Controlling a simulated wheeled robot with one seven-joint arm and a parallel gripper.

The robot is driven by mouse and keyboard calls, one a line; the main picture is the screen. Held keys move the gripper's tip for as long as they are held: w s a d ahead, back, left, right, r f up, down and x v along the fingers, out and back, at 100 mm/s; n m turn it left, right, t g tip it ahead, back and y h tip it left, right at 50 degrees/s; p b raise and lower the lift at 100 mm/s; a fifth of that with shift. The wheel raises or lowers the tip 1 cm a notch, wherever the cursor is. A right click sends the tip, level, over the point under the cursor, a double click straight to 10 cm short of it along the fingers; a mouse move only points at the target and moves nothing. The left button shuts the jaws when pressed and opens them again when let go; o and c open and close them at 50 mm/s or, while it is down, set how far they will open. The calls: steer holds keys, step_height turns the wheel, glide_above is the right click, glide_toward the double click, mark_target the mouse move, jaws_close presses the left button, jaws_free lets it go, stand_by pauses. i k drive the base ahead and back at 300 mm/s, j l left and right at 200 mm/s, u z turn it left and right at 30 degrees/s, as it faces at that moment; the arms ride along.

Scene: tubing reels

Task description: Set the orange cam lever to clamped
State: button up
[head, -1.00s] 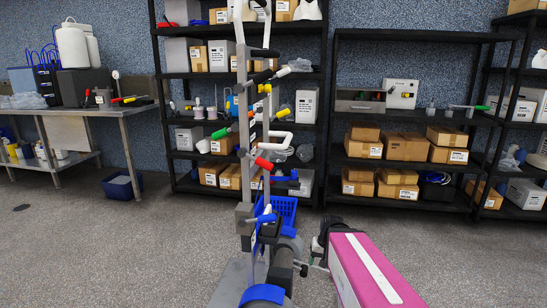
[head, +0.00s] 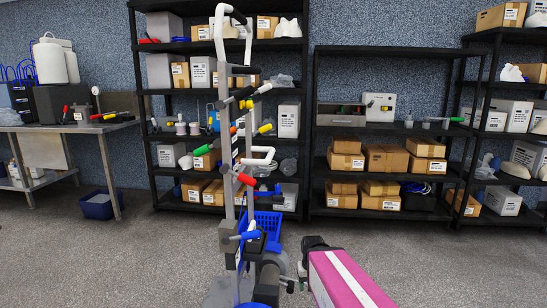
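An upright grey metal stand (head: 228,170) rises in front of me in the head view, with several coloured levers on it. A small orange lever end (head: 233,129) shows at mid-height by the left post. It is small and partly covered, so I cannot tell its clamp position. A yellow handle (head: 265,129) points right near it, a green one (head: 202,150) points left, and a red one (head: 246,179) sits lower. My gripper (head: 289,284) is low, to the right of the stand's foot and apart from the orange lever. Its fingers are too small and unclear to read.
Black shelves (head: 390,128) with boxes stand along the back wall. A blue basket (head: 268,224) is behind the stand. Grey floor is open on both sides.

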mark_target(242, 125)
steer(key=i+j+u, duration=0.1)
steer(key=j+u, duration=0.4)
steer(key=i+j+u, duration=0.15)
steer(key=j+u, duration=0.15)
steer(key=u, duration=0.15)
steer(key=i+j+u, duration=0.2)
steer(key=u, duration=0.3)
steer(key=i+j+u, duration=0.3)
steer(key=u, duration=0.15)
steer(key=i+j+z, duration=0.45)
steer(key=i+z, duration=0.25)
steer(key=z, duration=0.2)
steer(key=i+j+z, duration=0.2)
steer(key=z, duration=0.25)
steer(key=i+j+z, duration=0.25)
steer(key=z, duration=0.2)
steer(key=i, duration=0.05)
